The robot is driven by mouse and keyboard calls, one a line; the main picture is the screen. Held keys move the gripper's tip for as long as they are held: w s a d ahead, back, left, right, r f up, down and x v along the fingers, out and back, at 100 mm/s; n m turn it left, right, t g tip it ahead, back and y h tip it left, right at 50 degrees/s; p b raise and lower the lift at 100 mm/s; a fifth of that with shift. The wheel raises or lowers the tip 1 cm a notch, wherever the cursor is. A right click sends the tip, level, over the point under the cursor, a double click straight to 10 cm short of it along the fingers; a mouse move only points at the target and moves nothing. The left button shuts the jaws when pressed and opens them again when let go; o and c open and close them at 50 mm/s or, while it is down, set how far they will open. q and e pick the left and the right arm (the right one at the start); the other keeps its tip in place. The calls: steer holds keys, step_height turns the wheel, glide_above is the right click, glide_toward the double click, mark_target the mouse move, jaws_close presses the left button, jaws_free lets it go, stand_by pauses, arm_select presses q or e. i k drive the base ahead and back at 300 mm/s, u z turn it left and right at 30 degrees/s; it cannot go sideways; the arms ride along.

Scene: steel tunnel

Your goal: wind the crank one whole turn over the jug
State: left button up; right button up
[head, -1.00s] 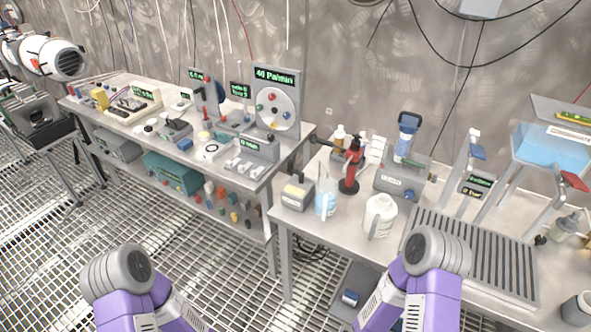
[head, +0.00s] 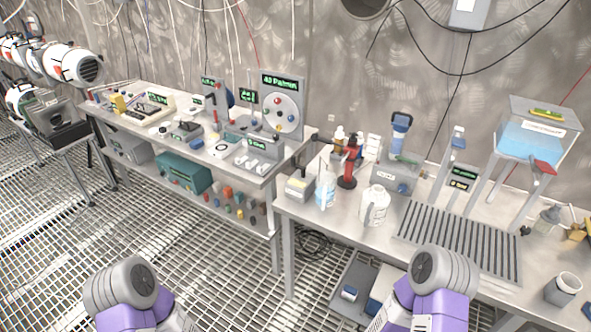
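A white jug with a handle (head: 374,207) stands upright on the right-hand bench. Left of it stands a clear vessel with bluish contents (head: 325,190). Just behind them is a red and black upright device (head: 348,168) with a black arm reaching left at its top; it may be the crank, but I cannot tell for sure. It stands behind and left of the white jug, not visibly over it. Only grey and purple links of my two arms show along the bottom edge, short of the bench. Both grippers are out of view.
The right-hand bench (head: 300,212) also bears a grey slatted tray (head: 460,238), a tank of blue liquid (head: 530,140) and a grey cup (head: 563,288). A crowded left-hand bench has a dial panel (head: 283,106). Grated floor (head: 225,265) lies open in front.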

mark_target(293, 158)
steer(key=z, duration=1.15)
steer(key=i, duration=0.9)
steer(key=u, duration=2.05)
